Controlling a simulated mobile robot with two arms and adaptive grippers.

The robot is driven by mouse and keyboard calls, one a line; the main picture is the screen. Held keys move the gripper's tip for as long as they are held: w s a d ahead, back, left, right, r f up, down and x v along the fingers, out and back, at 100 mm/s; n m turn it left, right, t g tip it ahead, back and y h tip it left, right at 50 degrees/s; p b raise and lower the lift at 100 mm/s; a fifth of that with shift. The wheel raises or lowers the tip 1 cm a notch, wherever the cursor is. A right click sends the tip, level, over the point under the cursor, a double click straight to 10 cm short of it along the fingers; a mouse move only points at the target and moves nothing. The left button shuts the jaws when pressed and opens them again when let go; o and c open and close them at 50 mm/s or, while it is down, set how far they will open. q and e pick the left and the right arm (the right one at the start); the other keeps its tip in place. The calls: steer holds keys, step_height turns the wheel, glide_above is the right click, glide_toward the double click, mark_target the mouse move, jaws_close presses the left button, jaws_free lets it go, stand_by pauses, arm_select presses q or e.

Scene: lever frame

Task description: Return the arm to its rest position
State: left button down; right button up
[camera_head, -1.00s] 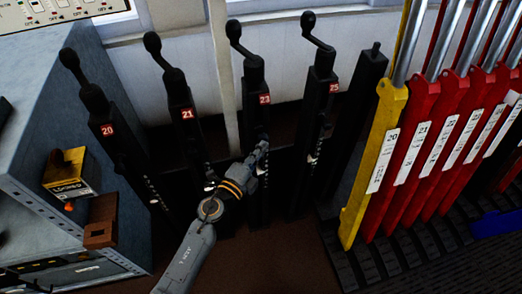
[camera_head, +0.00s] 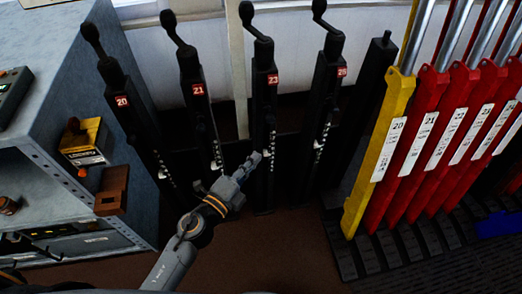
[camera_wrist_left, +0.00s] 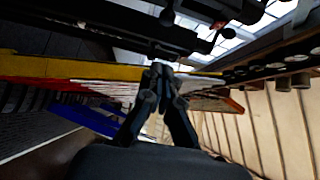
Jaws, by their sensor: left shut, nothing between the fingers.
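My left gripper (camera_head: 248,166) is shut and empty. In the head view it stands in front of the lower parts of black lever posts 21 (camera_head: 203,115) and 23 (camera_head: 264,105). I cannot tell whether it touches post 23. In the left wrist view my left gripper (camera_wrist_left: 161,76) shows at centre with its fingertips together and nothing between them. My left arm (camera_head: 187,240) comes in from the bottom left of the head view. My right gripper is not in view.
Black posts 20 (camera_head: 130,115) and 25 (camera_head: 331,95) have cranks on top. A yellow lever (camera_head: 385,140) and several red levers (camera_head: 425,130) stand at right. A blue-grey cabinet (camera_head: 70,60) stands at left with a yellow box (camera_head: 84,142) and brown block (camera_head: 112,188).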

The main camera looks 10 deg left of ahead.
arm_select(q)
steer(key=s+a+f+n+g+y+p, duration=0.1)
steer(key=s+a+f+n+g+y, duration=0.2)
steer(key=f, duration=0.7)
steer(key=s+a+f+n+g+y, duration=0.1)
steer(key=s+a+f+n, duration=0.35)
steer(key=f, duration=0.55)
steer(key=s+a+f+n+g+y+p, duration=0.1)
steer(key=s+a+f+n+g+y, duration=0.2)
steer(key=f, duration=0.7)
steer(key=s+a+f+n+g, duration=0.2)
steer(key=s+f, duration=0.3)
steer(key=s, duration=0.4)
steer(key=s+a+f+n+g+p, duration=0.1)
steer(key=s+f+n, duration=0.4)
steer(key=s, duration=0.5)
steer(key=s+a+f+n+g+y, duration=0.1)
steer(key=s+f+g, duration=0.4)
steer(key=s, duration=0.5)
steer(key=shift+s+a+f+n, duration=0.25)
steer(key=shift+a+f+n, duration=0.1)
steer(key=shift+a+n, duration=0.75)
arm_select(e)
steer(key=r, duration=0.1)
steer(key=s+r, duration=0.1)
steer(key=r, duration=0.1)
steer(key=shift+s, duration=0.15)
arm_select(q)
steer(key=shift+d, duration=0.2)
